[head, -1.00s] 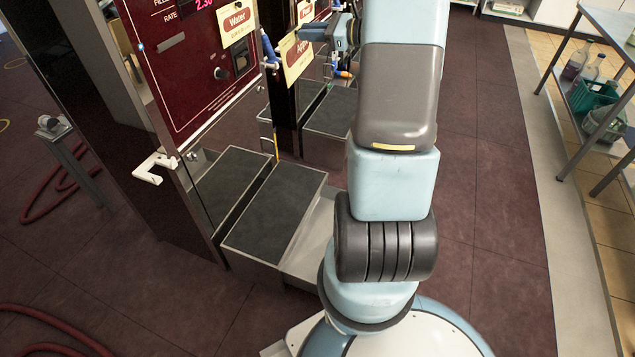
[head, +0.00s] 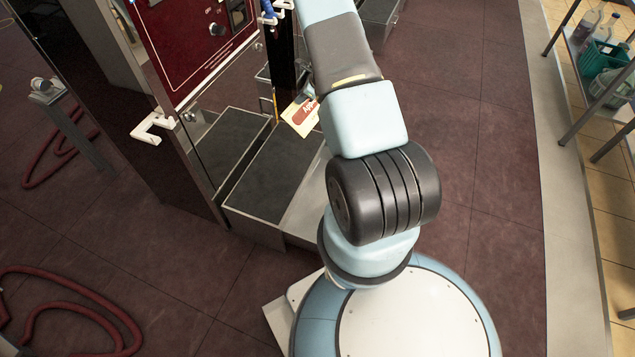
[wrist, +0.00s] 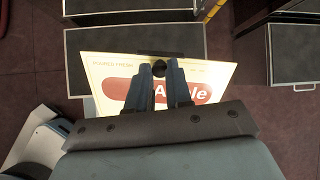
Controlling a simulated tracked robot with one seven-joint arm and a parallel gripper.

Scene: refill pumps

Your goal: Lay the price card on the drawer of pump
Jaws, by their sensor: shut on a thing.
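The price card (head: 301,117) is cream with a red oval label, which reads "Apple" in part in the wrist view (wrist: 102,68). My gripper (wrist: 160,72) is shut on the card near its middle, and the fingers cover part of the lettering. The pump's drawer (head: 258,190) is a low grey box with a dark flat top, sticking out at the foot of the dark red pump (head: 190,40). In the wrist view the card is over the drawer's dark top (wrist: 135,42); the gap between them is hard to judge.
The pump's lower panel (head: 205,150) is mirror-like and appears to reflect the drawer. A white bracket (head: 155,128) juts from the pump's side. Another dark-topped ledge (wrist: 297,50) stands at right. Red hoses (head: 75,290) lie on the left floor. A shelf with bottles and baskets is far right.

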